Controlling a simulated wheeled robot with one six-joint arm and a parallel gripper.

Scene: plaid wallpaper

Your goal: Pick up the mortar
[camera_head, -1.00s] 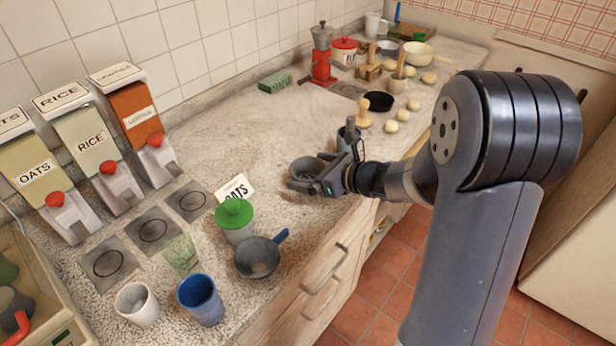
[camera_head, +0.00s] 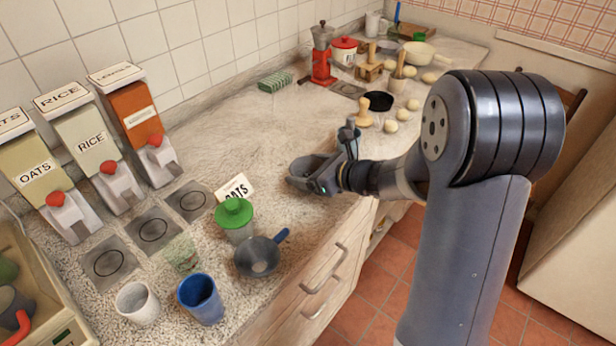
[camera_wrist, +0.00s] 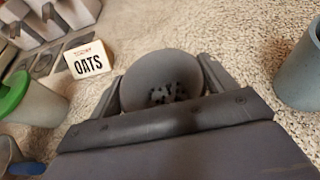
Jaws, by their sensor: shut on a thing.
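The mortar is a dark grey round bowl (camera_wrist: 160,72) with small dark bits inside. It shows between my fingers in the wrist view and again near the counter's front edge in the head view (camera_head: 307,166). My gripper (camera_head: 309,179) is shut on it, with one finger at each side of the bowl, as the wrist view (camera_wrist: 160,88) shows. The gripper hides the lower part of the bowl. I cannot tell whether its base touches the counter.
A grey cup (camera_wrist: 300,72) stands close on the right in the wrist view. An OATS card (camera_head: 235,188), a green-lidded container (camera_head: 234,218) and a blue-handled pan (camera_head: 258,256) stand nearer. Bare counter (camera_head: 235,130) lies behind the gripper.

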